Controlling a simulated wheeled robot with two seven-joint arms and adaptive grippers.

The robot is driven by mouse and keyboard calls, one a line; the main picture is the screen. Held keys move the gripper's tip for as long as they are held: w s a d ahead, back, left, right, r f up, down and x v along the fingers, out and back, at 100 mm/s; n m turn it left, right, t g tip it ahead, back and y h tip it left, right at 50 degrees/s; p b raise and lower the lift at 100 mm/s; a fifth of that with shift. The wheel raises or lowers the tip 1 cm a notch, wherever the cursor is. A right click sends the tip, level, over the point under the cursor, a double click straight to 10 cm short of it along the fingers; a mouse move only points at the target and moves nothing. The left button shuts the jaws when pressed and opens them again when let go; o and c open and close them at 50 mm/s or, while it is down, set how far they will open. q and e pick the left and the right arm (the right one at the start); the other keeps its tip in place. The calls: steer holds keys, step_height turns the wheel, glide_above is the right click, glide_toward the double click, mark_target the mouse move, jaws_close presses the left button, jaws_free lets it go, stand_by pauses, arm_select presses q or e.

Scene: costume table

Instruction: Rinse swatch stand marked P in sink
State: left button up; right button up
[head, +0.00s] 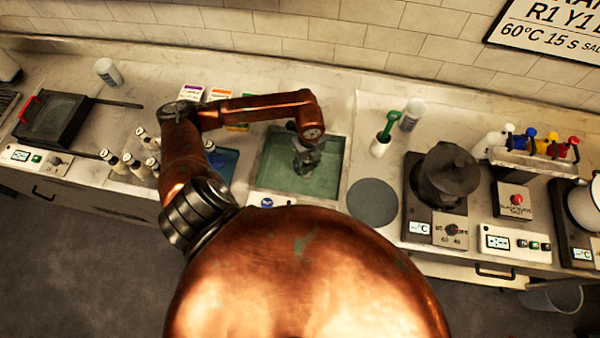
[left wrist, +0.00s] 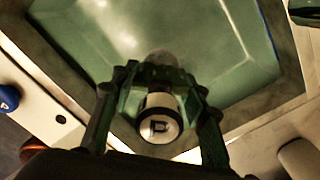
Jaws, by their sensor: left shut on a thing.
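The sink (head: 275,160) is a square green basin with a pale rim, left of centre in the head view. It fills most of the left wrist view (left wrist: 225,50). My left gripper (head: 306,160) reaches down over the basin. In the left wrist view its fingers (left wrist: 157,95) are shut around the swatch stand (left wrist: 160,130), whose round white end bears a black P. The stand's far end is dark and hard to make out against the basin. In the head view I cannot tell the stand from the fingers. My right gripper is not in view.
A grey round disc (head: 373,202) lies right of the sink. A dark draped form (head: 445,178) stands on a heater farther right. Several bottles (head: 133,165) stand left of the sink. A white cup with a green handle (head: 381,146) stands behind the disc.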

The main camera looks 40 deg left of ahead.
arm_select(q)
steer(key=shift+r+p, duration=2.5)
steer(key=shift+r, duration=1.5)
